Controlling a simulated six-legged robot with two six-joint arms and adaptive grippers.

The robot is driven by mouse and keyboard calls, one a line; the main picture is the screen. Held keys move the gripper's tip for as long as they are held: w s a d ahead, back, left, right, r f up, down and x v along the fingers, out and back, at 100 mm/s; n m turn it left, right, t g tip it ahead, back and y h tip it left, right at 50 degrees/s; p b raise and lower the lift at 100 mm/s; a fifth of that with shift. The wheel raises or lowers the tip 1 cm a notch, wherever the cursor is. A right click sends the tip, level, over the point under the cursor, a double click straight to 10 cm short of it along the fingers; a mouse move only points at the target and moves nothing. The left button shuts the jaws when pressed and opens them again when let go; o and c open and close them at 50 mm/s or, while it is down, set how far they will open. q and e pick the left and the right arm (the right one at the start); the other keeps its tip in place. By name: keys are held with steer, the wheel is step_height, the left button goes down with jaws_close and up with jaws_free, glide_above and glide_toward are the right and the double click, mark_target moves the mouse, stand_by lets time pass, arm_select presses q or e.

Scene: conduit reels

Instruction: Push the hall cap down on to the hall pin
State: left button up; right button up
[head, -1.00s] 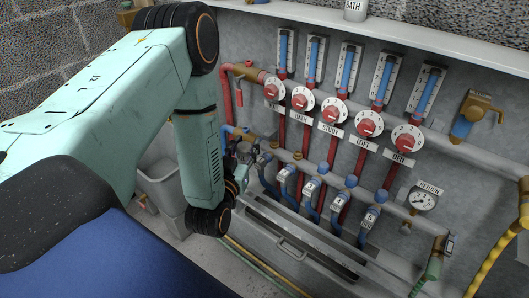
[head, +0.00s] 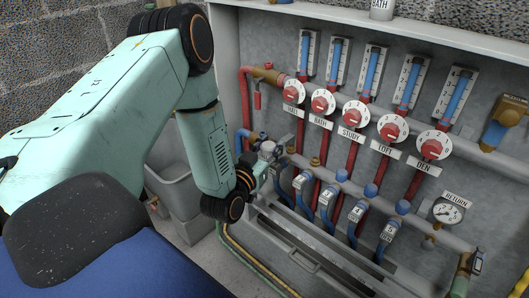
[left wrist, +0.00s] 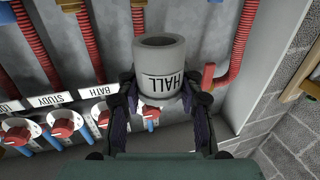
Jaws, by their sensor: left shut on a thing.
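The hall cap (left wrist: 161,67) is a grey, hollow cylinder marked HALL. In the left wrist view it sits between the fingers of my left gripper (left wrist: 160,92), which is shut on it; its open end shows at the top. In the head view the left gripper (head: 262,165) is at the left end of the lower pipe row, with the grey cap (head: 267,149) at its tip. Just right of it, apart in the picture, is a brass stub (head: 291,150) below the HALL dial; I cannot tell surely whether it is the hall pin. My right gripper is not in view.
The red HALL dial (head: 293,92) and its neighbours stand above the lower pipes. Blue-topped fittings (head: 371,190) run to the right. A BATH cap (head: 381,8) stands on the cabinet's top ledge. A grey bin (head: 178,185) stands left of the cabinet.

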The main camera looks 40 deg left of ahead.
arm_select(q)
steer(key=shift+w+d+f+b, duration=0.1)
steer(key=shift+w+b, duration=0.7)
steer(key=shift+w, duration=0.65)
steer(key=shift+w+d+b, duration=0.1)
steer(key=shift+w+b, duration=0.65)
steer(key=shift+w, duration=0.7)
steer(key=shift+w+d+f+b, duration=0.1)
steer(key=shift+w+b, duration=0.45)
steer(key=shift+w, duration=0.65)
steer(key=shift+w+d+f+b, duration=0.1)
steer(key=shift+w+b, duration=0.4)
steer(key=shift+w, duration=0.7)
steer(key=shift+f, duration=0.25)
steer(key=shift+f, duration=0.25)
steer(key=shift+f, duration=0.25)
